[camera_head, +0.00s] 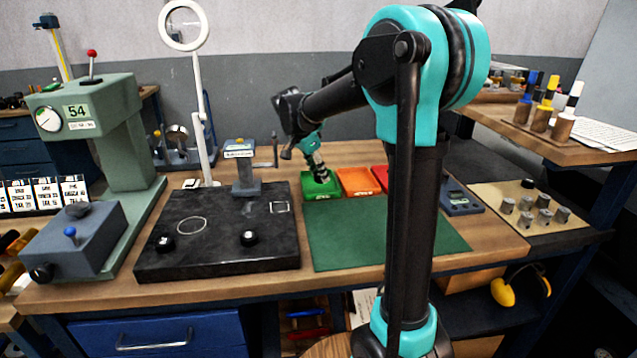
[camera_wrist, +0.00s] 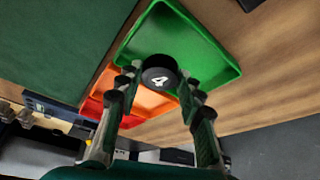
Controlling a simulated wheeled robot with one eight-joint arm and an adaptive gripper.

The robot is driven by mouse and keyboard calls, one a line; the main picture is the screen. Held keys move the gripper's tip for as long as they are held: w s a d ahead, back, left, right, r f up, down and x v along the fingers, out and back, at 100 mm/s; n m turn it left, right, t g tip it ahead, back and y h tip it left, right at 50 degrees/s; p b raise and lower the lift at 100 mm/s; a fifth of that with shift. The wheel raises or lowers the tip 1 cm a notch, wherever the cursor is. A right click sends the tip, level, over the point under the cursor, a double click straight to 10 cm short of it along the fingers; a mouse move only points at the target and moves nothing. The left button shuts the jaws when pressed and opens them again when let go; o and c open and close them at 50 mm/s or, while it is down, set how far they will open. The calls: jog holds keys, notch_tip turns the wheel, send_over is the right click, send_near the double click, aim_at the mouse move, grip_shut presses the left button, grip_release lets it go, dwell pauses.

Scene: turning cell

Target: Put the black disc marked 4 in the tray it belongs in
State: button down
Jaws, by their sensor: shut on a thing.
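The black disc marked 4 (camera_wrist: 159,72) is between the fingertips of my gripper (camera_wrist: 160,84), with its white number facing the wrist camera. My gripper is shut on it. In the wrist view the disc lies against the green tray (camera_wrist: 213,58). In the head view my gripper (camera_head: 319,173) points down at the green tray (camera_head: 322,194), and the disc cannot be made out there. I cannot tell whether the disc touches the tray floor. The orange tray (camera_head: 358,180) and the red tray (camera_head: 380,176) stand in a row to its right.
A green mat (camera_head: 345,235) lies clear in front of the trays. A blue-grey device (camera_head: 460,197) and a board (camera_head: 490,208) with metal cylinders are at right.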

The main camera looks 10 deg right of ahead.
aim_at(316, 176)
jog(key=shift+f, duration=1.8)
jog(key=c, duration=1.3)
grip_release()
jog(key=shift+f, duration=0.1)
jog(key=shift+v, duration=3.9)
